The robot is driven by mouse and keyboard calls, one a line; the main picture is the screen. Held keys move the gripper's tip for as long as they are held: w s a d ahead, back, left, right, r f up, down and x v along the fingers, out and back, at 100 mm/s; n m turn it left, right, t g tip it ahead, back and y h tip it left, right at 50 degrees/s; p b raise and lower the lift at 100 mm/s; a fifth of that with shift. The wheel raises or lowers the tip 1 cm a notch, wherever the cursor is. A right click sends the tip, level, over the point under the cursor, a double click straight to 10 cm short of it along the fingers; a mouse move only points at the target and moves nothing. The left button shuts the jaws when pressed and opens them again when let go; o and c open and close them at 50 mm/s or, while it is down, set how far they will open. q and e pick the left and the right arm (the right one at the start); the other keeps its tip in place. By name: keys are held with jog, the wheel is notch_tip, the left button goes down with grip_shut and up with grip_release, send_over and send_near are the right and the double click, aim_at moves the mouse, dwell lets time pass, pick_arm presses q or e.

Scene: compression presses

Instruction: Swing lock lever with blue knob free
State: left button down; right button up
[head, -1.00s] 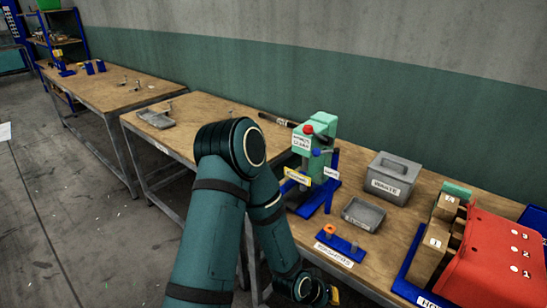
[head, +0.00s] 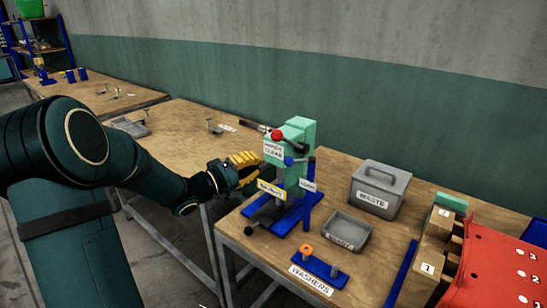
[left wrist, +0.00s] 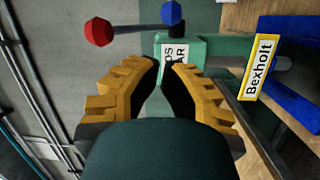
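The blue knob (head: 289,161) is on a short dark lever at the front of the green press (head: 298,132), below the red knob (head: 277,135) of another lever. In the left wrist view the blue knob (left wrist: 171,12) is at the top edge, beyond my fingertips, and the red knob (left wrist: 98,32) is to its left on a thin rod. My left gripper (head: 258,162) has yellow fingers and is left of the press, close to but apart from the blue knob. Its fingers are parted by a narrow gap, with nothing visible between them. My right gripper is not in view.
A yellow Bexholt tag (left wrist: 260,68) and a blue post (head: 308,200) stand at the press front. The table left of the press is mostly clear.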

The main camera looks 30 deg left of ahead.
aim_at(298, 161)
pick_arm(q)
jog(key=b+x, duration=0.1)
jog(key=x, duration=0.8)
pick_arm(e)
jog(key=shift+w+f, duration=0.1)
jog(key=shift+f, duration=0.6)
pick_arm(q)
jog(key=shift+f, duration=0.15)
